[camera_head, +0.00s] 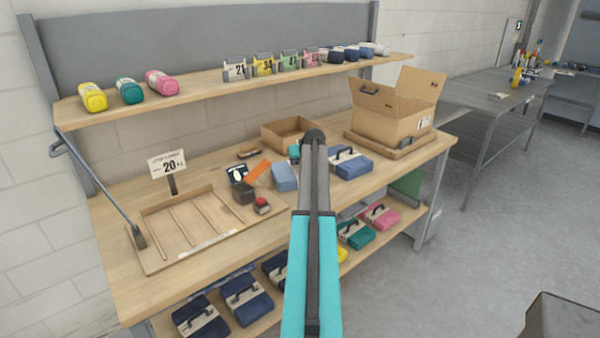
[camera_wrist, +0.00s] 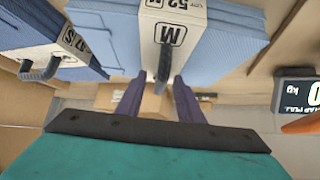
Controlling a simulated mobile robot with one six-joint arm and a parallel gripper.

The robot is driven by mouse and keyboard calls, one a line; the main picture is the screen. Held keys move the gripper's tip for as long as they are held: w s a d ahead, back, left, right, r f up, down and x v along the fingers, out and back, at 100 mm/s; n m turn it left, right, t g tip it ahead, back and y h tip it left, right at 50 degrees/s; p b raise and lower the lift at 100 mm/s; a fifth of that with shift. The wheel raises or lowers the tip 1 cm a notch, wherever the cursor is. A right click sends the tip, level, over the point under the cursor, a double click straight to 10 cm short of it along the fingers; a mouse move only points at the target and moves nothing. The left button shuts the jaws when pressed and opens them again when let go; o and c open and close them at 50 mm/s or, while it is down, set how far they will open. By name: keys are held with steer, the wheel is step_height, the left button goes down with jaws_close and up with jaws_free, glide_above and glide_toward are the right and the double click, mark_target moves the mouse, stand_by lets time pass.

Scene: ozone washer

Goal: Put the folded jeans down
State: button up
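The folded light-blue jeans (camera_wrist: 215,35) fill the top middle of the wrist view, with a white band marked M and a dark handle (camera_wrist: 165,62). In the head view they show as a light-blue bundle (camera_head: 284,177) at the workbench, partly hidden by my arm. My gripper (camera_wrist: 160,82) is at the handle. Its two dark fingers stand apart, with a gap visible between them and the handle between their tips. In the head view my arm hides the fingers.
A darker blue folded bundle (camera_head: 352,164) lies right of the jeans. An orange thing (camera_head: 258,172) and a black scale display (camera_wrist: 298,93) are close on the other side. The workbench's front (camera_head: 180,288) has bare room.

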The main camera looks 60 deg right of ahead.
steer(key=shift+c, duration=0.6)
jaws_close()
stand_by(1.2)
